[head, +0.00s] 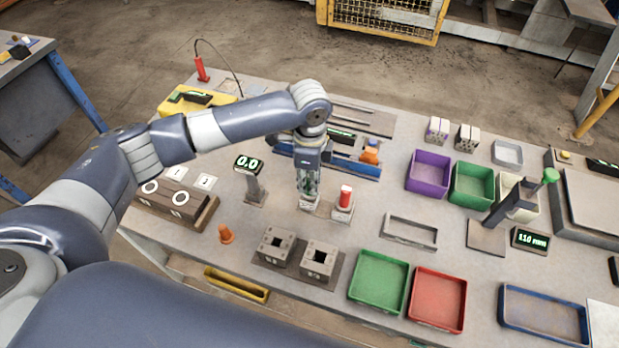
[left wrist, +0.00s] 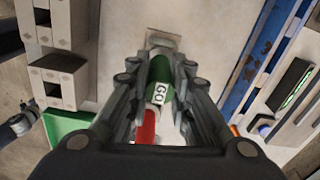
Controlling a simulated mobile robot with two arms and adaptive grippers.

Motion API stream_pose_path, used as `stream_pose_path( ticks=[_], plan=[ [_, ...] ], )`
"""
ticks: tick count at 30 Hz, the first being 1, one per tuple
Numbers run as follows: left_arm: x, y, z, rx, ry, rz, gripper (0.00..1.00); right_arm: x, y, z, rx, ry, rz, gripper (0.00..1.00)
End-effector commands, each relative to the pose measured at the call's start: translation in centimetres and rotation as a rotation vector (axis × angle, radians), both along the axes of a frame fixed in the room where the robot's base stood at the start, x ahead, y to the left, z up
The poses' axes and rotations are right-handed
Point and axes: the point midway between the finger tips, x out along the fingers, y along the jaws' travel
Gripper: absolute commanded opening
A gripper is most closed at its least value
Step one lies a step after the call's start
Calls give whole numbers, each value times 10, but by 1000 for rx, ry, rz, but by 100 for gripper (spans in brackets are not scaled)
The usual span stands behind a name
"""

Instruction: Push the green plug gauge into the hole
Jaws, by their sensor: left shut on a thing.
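My left gripper (head: 308,190) is shut on the green plug gauge, which shows between the fingers in the left wrist view (left wrist: 161,72) with a white "GO" label. In the head view the fingers mostly hide the gauge. It is upright at a small grey holder block (head: 311,206); I cannot tell whether it is still seated there. A red plug gauge (head: 346,194) stands in a like holder just to the right. Two grey hollow bricks, a left one (head: 277,244) and a right one (head: 319,259), sit nearer me, each with a dark hole on top. My right gripper is out of view.
A display post reading 0.0 (head: 248,165) stands left of the gripper. An orange cone (head: 226,234) is left of the bricks. Green (head: 378,283) and red (head: 437,300) trays lie to their right. An empty grey frame (head: 409,232) lies beyond the trays.

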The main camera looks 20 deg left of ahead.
Motion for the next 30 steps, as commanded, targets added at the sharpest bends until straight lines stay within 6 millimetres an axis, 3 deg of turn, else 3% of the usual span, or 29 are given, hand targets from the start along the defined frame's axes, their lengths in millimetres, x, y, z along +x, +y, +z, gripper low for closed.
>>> stream_pose_path(
  ticks=[1,3,4,17,30],
  plan=[
    [0,0,0,0,-1,0,24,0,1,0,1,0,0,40],
    [0,0,0,0,-1,0,40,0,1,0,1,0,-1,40],
    [0,0,0,0,-1,0,43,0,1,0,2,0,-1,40],
    [1,0,8,0,-1,1,43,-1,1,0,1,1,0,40],
    [1,-1,94,-1,-3,0,43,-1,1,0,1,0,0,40]
  ],
)
